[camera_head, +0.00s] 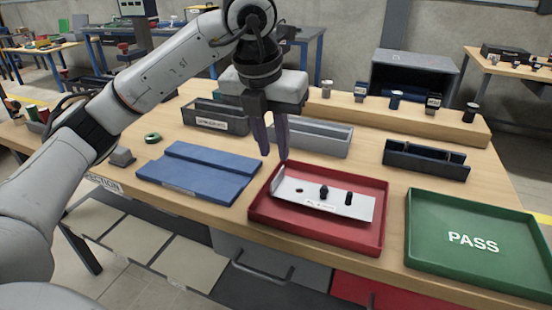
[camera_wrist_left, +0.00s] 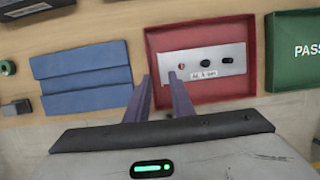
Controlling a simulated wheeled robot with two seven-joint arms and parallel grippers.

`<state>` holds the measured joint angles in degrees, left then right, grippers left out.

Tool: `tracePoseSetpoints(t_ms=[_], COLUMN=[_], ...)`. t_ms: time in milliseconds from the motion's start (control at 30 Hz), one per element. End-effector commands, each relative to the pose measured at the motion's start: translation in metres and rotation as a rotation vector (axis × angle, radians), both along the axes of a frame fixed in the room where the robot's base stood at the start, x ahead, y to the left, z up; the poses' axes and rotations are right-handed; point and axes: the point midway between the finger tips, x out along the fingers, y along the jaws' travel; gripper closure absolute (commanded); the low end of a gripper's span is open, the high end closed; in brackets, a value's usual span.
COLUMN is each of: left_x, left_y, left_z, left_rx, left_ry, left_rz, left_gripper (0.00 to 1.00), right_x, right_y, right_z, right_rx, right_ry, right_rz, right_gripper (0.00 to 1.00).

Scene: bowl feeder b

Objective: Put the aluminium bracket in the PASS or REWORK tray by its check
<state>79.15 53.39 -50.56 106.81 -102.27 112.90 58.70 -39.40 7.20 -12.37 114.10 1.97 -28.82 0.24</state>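The aluminium bracket (camera_head: 325,199) lies in the red tray (camera_head: 257,212), its upright flange at the left end. It carries two black fittings and a small printed label; a third hole is empty, with red showing through. The bracket also shows in the left wrist view (camera_wrist_left: 205,62), inside the red tray (camera_wrist_left: 162,38). My left gripper (camera_head: 275,156) is open and empty, its fingertips a little above and behind the flange end. Its fingers (camera_wrist_left: 162,78) show apart in the wrist view. The green PASS tray (camera_head: 427,256) is empty, to the right. No REWORK lettering is readable.
A blue two-level fixture (camera_head: 200,174) lies left of the red tray. Grey bins (camera_head: 318,138) and a dark bin (camera_head: 425,161) stand behind. Several small dark-topped parts line a raised wooden shelf (camera_head: 380,113). A green ring (camera_head: 152,137) and grey block (camera_head: 122,157) lie at left.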

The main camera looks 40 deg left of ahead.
Motion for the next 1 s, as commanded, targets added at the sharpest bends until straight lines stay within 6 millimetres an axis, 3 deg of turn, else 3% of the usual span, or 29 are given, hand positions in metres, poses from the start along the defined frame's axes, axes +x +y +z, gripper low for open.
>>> tracePoseSetpoints(t_ms=[100,300,1000], left_x=[-0.006,-0.015,-0.017], left_y=[-0.001,-0.002,-0.003], left_z=[0.030,0.057,0.062], left_rx=[0.001,0.000,0.000], left_ry=[-0.004,-0.002,0.001], left_rz=[0.000,0.000,0.000], left_gripper=[0.79,0.79,0.79], right_x=[-0.002,-0.001,-0.002], right_y=[-0.001,-0.003,-0.007], right_z=[0.004,0.011,0.009], right_rx=[-0.001,0.001,-0.004], right_ry=[0.006,0.002,0.006], right_rz=[-0.002,-0.008,-0.011], right_gripper=[0.69,0.69,0.69])
